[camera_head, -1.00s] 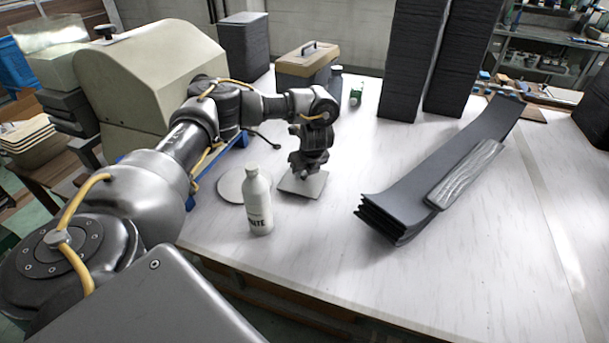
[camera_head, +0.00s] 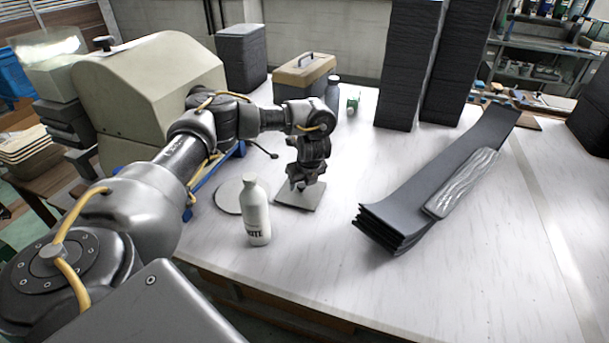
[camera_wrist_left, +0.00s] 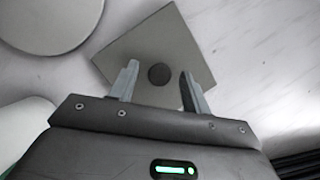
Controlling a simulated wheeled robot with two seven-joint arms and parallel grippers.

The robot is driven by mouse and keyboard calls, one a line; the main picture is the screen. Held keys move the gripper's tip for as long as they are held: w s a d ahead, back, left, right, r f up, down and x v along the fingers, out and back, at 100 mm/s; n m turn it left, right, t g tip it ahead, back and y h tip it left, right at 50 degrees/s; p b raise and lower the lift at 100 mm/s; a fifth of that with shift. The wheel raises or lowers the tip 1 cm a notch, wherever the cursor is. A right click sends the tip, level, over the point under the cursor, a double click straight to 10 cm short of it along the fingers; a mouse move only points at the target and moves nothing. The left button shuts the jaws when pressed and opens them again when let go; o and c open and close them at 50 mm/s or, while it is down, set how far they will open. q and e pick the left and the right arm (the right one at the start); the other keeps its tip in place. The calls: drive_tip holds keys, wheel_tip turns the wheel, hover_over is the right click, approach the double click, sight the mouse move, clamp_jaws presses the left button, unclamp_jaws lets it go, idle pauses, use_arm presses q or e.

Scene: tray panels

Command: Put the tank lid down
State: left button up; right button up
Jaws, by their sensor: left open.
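The tank lid (camera_head: 306,202), a flat grey square plate, lies on the white table in the head view. In the left wrist view the lid (camera_wrist_left: 140,52) has a dark round knob (camera_wrist_left: 158,74) at its middle. My left gripper (camera_head: 301,187) is directly above the lid, pointing down. In the left wrist view my left gripper (camera_wrist_left: 159,78) is open, with one finger on each side of the knob and a visible gap to it. The head view does not clearly show the fingertips. My right gripper is not in view.
A round grey disc (camera_head: 229,197) lies left of the lid. A white bottle (camera_head: 257,222) stands close in front. Stacked dark curved panels (camera_head: 420,190) lie to the right. A toolbox (camera_head: 303,78) and tall dark stacks (camera_head: 408,65) stand behind. The table's front middle is clear.

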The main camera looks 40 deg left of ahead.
use_arm(q)
drive_tip(key=p+v, duration=0.2)
drive_tip(key=v, duration=0.9)
drive_tip(key=shift+r+p, duration=0.35)
drive_tip(key=shift+p, duration=0.05)
drive_tip(key=shift+d, duration=0.15)
